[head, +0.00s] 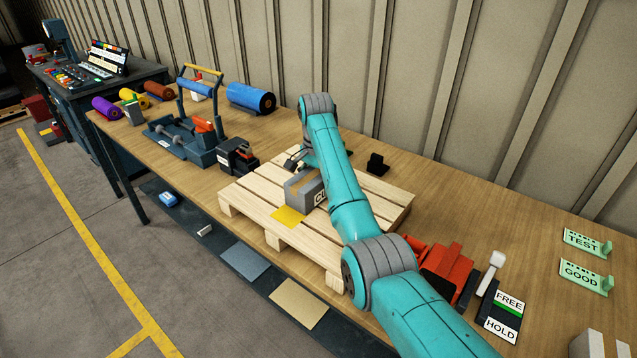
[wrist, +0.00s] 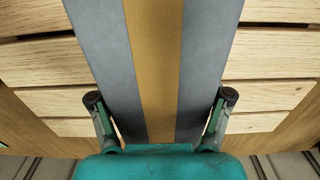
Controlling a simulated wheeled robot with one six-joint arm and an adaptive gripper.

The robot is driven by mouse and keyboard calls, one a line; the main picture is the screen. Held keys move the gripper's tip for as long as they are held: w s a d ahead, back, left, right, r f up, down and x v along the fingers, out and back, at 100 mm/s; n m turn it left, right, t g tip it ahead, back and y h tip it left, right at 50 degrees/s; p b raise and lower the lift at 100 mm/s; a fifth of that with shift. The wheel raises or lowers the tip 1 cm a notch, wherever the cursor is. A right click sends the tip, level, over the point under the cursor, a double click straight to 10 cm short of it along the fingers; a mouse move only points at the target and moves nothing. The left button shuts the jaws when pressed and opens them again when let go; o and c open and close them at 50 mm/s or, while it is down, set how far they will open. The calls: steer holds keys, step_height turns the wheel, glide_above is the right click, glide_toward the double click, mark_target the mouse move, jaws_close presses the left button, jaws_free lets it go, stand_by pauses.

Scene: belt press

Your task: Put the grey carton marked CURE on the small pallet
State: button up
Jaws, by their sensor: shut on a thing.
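The grey carton (head: 304,191) is on or just above the small pallet (head: 252,195); I cannot tell whether it touches the slats. Part of its dark lettering shows on the side, and my arm hides the rest. In the wrist view the grey carton (wrist: 205,60) has a tan strip along its top and fills the middle, with pallet slats (wrist: 50,65) on both sides. My gripper (wrist: 160,115) has one finger on each side of the carton and is shut on it. In the head view my arm mostly hides the gripper.
A yellow square (head: 288,217) lies on the pallet in front of the carton. A dark press (head: 185,135) and a small black device (head: 237,156) stand to the left. A red device (head: 440,270) and a FREE/HOLD plate (head: 502,315) are to the right. A small black block (head: 377,163) stands behind the pallet.

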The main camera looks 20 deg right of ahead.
stand_by(0.3)
steer(key=o, duration=1.7)
